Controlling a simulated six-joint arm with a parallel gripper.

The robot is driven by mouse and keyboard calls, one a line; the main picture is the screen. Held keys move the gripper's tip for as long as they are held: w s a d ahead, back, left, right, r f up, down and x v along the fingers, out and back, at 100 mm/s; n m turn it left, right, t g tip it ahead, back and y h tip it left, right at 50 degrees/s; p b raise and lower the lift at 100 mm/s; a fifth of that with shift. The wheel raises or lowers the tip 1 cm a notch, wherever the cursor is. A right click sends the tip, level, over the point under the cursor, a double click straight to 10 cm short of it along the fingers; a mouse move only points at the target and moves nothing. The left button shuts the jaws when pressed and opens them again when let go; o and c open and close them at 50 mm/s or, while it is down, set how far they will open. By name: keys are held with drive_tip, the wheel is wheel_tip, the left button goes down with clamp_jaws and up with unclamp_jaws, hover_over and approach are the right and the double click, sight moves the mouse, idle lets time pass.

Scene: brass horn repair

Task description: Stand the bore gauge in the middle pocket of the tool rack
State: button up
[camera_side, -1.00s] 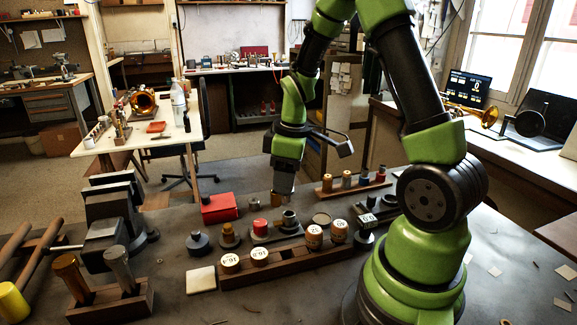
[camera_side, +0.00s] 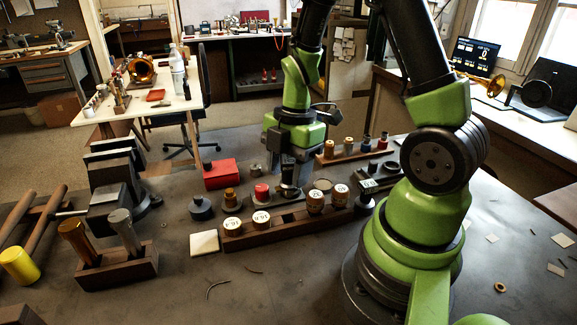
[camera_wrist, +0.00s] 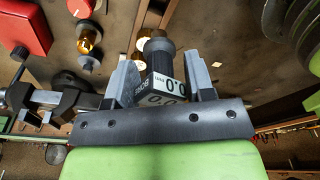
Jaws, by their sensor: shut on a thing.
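The bore gauge (camera_wrist: 159,58) is a dark, ribbed cylinder with a paler top and a 0.0 mm display. It stands between the two grey fingers of my gripper (camera_wrist: 160,72) in the wrist view. In the side view my gripper (camera_side: 290,168) is low, with its fingers around the gauge (camera_side: 289,192) at the right end of a small grey base. The gauge's foot is partly hidden.
A long wooden block (camera_side: 290,232) with several numbered plugs lies in front of my gripper. A red box (camera_side: 221,174) and a brass piece (camera_side: 231,199) stand to the left. A dark vise (camera_side: 118,195) stands behind the rack. The front middle bench is mostly clear.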

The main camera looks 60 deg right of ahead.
drive_tip(key=shift+f, duration=2.4)
drive_tip(key=shift+f, duration=0.2)
idle(1.8)
drive_tip(key=shift+w+a+r+m, duration=0.4)
drive_tip(key=shift+w+r+m, duration=0.15)
drive_tip(key=shift+m, duration=0.25)
drive_tip(key=w+a+r+m+t+h, duration=0.1)
drive_tip(key=w+a+r+m, duration=0.3)
drive_tip(key=r+m, duration=0.55)
drive_tip(key=m+g+h, duration=0.2)
drive_tip(key=m+h, duration=0.1)
drive_tip(key=m, duration=2)
hover_over(288, 195)
drive_tip(key=w, duration=0.1)
wheel_tip(288, 195, down, 5)
drive_tip(key=shift+d+r, duration=0.15)
drive_tip(key=m, duration=0.3)
drive_tip(key=shift+s+d+f+y, duration=0.3)
drive_tip(key=shift+s+f, duration=0.05)
